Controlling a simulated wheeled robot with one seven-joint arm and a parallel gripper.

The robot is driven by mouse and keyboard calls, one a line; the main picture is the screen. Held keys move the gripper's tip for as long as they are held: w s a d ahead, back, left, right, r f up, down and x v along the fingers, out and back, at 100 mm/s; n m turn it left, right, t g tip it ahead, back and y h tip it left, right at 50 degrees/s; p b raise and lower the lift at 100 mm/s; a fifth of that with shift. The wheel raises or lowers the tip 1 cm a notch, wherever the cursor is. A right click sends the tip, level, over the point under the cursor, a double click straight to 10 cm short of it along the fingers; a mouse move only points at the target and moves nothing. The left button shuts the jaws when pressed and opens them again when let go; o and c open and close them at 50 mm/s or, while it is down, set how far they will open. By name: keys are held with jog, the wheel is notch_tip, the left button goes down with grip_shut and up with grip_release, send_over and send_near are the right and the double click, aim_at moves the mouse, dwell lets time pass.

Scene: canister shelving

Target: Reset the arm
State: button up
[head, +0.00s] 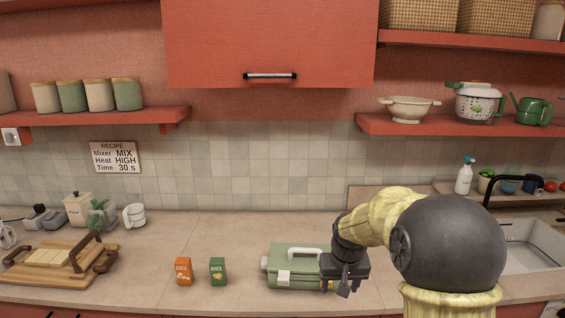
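My arm rises at the right of the head view and bends left over the counter. My gripper (345,287) hangs low at the right end of a green case (285,272) with a pale handle, overlapping it in the picture. I cannot tell whether it touches the case. The fingers are dark and small here, and whether they are open or shut is not clear. The right end of the case is hidden behind my gripper.
An orange carton (183,271) and a green carton (218,271) stand left of the case. A wooden tray (103,263) is farther left. Canisters (100,95) line the left shelf. A red cabinet (270,40) hangs above. The sink (530,245) is at right.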

jog(key=s+f, duration=0.2)
jog(key=s, duration=0.8)
jog(key=s+f, duration=0.1)
jog(key=s, duration=0.9)
jog(key=shift+s+d+f, duration=0.35)
